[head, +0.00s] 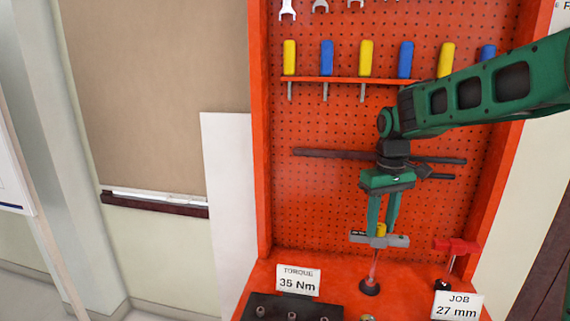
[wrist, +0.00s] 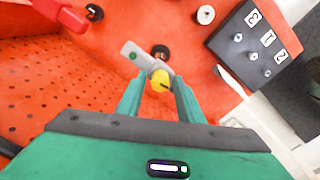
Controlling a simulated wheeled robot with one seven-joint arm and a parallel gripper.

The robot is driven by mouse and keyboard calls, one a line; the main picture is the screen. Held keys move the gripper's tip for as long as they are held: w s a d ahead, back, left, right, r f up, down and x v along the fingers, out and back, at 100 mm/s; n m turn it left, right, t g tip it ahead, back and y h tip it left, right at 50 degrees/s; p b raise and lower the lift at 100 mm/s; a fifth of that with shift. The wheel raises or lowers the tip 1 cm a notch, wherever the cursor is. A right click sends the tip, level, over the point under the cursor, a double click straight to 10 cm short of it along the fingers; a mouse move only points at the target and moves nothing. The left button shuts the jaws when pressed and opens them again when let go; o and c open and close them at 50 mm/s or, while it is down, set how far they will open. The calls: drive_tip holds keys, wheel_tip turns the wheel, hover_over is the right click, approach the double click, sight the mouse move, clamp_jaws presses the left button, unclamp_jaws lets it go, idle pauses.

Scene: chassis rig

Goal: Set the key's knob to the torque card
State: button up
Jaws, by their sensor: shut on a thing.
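The key has a grey crossbar (head: 400,241) with a yellow knob (head: 382,228) on top and a thin shaft running down to a black round foot (head: 370,287) on the bench. My gripper (head: 380,231) points down, shut on the yellow knob. In the wrist view the knob (wrist: 160,77) sits between my fingertips, with a dark mark on its face. The grey crossbar (wrist: 135,54) also shows there, with a green spot near one end. The knob's scale is too small to read. The torque card (head: 298,281) reads 35 Nm.
A second key with a red crossbar (head: 457,246) stands to the right. A dark socket tray (head: 262,306) with numbered labels in the wrist view (wrist: 245,45) lies at the front left. The red pegboard (head: 330,190) with hanging tools stands behind.

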drive_tip(key=shift+s+f, duration=0.15)
drive_tip(key=shift+f, duration=0.2)
drive_tip(key=m, duration=0.4)
drive_tip(key=shift+d+m, duration=0.1)
drive_tip(key=shift+m, duration=0.2)
drive_tip(key=c, duration=0.3)
drive_tip(key=m, duration=0.3)
drive_tip(key=shift+c, duration=0.2)
drive_tip(key=o, duration=0.4)
drive_tip(key=shift+m, duration=0.6)
drive_tip(key=shift+o, duration=1.4)
drive_tip(key=shift+r, duration=3.2)
